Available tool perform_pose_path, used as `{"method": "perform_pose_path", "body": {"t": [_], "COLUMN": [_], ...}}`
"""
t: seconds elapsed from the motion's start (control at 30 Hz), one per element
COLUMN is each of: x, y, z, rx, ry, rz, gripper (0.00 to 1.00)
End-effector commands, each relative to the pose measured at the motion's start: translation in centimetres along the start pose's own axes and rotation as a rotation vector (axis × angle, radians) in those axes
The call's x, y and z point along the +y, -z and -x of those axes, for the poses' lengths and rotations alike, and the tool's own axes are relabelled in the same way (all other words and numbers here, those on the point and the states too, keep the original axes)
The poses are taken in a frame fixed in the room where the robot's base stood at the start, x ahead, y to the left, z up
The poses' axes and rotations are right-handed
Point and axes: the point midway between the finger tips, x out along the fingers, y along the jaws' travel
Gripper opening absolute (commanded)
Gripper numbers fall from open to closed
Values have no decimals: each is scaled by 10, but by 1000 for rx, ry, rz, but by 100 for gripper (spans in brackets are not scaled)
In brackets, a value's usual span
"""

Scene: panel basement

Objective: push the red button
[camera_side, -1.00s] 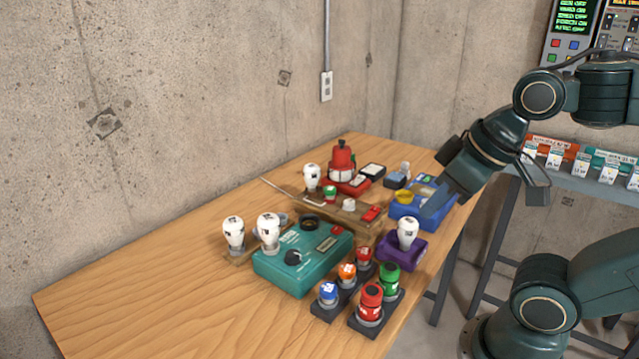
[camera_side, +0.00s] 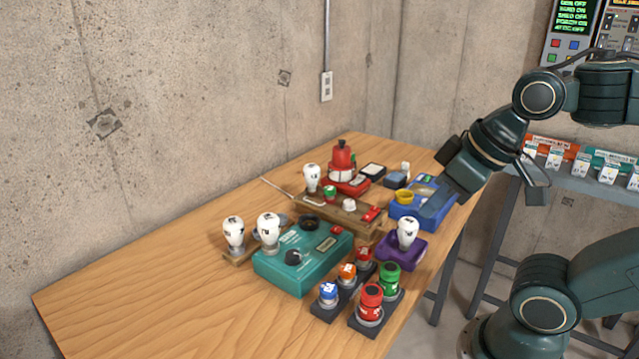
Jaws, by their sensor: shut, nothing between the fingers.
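Several red caps are in view, and I cannot tell which one is the task's red button. A large red cap (camera_side: 371,299) stands on a dark base at the table's front edge, beside a green cap. A smaller red cap (camera_side: 363,257) is on the dark strip behind it, in line with an orange and a blue one. A flat red switch (camera_side: 371,214) sits on the wooden board. My gripper (camera_side: 432,212) is shut and empty. It points down and left, in front of the blue box at the table's right side, well apart from the front caps. Whether it touches the box is unclear.
A teal box (camera_side: 303,262) with dark knobs fills the middle of the table (camera_side: 150,300). White bulbs stand on a purple base (camera_side: 401,250) and on wooden boards. A red device (camera_side: 343,165) is at the back. The table's left side is clear; concrete walls stand behind.

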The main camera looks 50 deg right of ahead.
Motion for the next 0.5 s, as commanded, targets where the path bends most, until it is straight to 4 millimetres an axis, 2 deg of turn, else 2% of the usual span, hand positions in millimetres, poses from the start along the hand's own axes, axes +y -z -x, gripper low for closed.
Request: {"method": "perform_pose_path", "body": {"t": [0.27,0.5], "x": [0,0], "y": [12,37], "z": [-6,-22], "rx": [-7,-19], "ry": [9,41], "rz": [3,6], "gripper": [0,0]}}
